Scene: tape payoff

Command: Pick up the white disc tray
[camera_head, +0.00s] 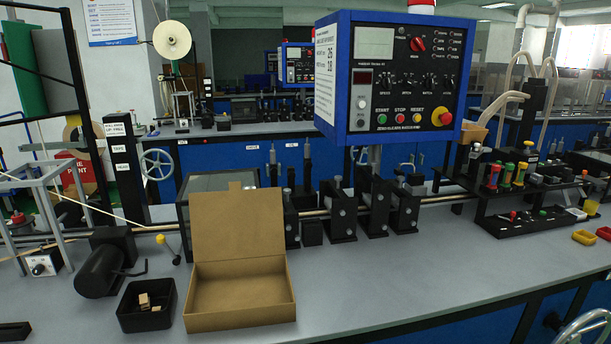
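A round white disc (172,39) with a small dark centre stands upright at the upper left, on top of a thin stand behind the bench. It is the only large white disc that I see; I cannot tell whether it is the tray. A pale strip of tape seems to run near it. Neither of my grippers shows in the view, and nothing is seen touching the disc.
An open cardboard box (240,315) and a black bin (132,319) with small tan blocks stand on the grey bench (400,285). The front middle-right bench is clear.

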